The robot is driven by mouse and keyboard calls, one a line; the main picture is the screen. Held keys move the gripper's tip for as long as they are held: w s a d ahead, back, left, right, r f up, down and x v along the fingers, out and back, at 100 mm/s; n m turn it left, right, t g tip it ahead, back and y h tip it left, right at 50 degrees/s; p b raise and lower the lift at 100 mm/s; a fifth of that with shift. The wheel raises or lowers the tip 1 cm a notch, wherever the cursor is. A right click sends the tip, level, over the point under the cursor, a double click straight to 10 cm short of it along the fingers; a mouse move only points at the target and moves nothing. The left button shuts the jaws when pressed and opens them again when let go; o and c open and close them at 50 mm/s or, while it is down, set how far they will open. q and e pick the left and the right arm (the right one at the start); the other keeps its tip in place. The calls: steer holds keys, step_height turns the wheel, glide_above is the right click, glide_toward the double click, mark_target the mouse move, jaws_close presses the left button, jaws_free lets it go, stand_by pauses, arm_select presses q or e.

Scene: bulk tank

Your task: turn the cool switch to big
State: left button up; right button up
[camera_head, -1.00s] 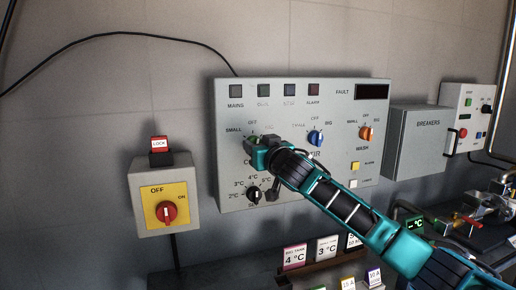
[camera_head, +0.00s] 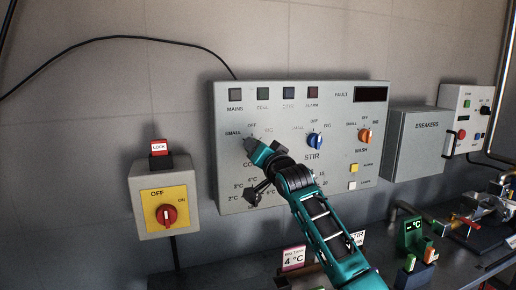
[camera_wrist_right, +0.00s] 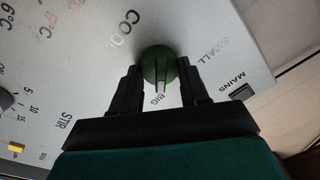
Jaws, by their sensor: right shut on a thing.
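The cool switch is a green round knob (camera_wrist_right: 159,65) on the grey control panel (camera_head: 228,185), above the COOL label. In the right wrist view its pale pointer line faces the BIG label (camera_wrist_right: 160,99). The SMALL label (camera_wrist_right: 215,49) is up and to the right of the knob there, and the OFF label is hidden. My right gripper (camera_wrist_right: 160,82) has one finger on each side of the knob and is shut on it. In the head view my right gripper (camera_head: 253,148) covers the knob. My left gripper is not in view.
A blue stir switch (camera_head: 314,140) and an orange wash switch (camera_head: 364,135) are to the right on the panel. A black temperature dial (camera_head: 252,196) is below my gripper. A breakers box (camera_head: 420,140) is at right.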

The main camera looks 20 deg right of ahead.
stand_by(0.5)
steer(key=o, duration=1.1)
steer(key=shift+c, duration=0.2)
steer(key=shift+s, duration=0.1)
steer(key=s+d, duration=0.1)
steer(key=s, duration=1.1)
steer(key=shift+s+f, duration=0.35)
steer(key=shift+f, duration=0.05)
